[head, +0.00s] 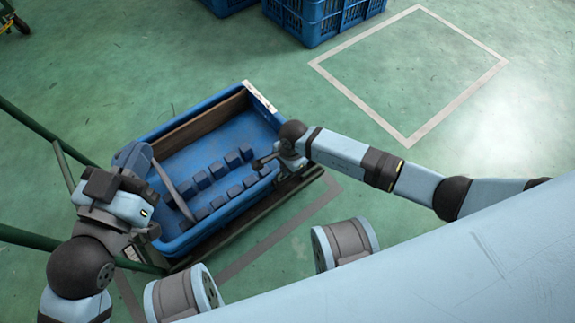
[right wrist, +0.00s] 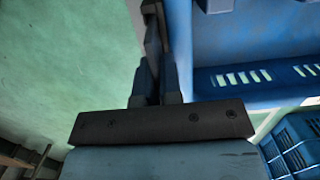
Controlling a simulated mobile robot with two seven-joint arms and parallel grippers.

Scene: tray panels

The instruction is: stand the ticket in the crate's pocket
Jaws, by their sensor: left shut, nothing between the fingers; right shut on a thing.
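The blue crate (head: 190,103) stands low in the middle of the head view, with a pale marked strip (head: 260,97) on its far right rim. I cannot make out the pocket. My right gripper (head: 262,161) is over the crate's right side, shut on a thin dark thing. That thing (right wrist: 151,28) shows nearly edge-on beyond the fingers in the right wrist view; it seems to be the ticket, but its face is hidden. My left gripper (head: 130,182) is shut and empty at the crate's left side.
Several blue blocks (head: 218,170) stand in rows in the crate, with a grey band (head: 172,190) across its left part. Green rails (head: 40,127) are at left. Blue crates (head: 318,25) stand at the back. The taped floor square (head: 405,75) is clear.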

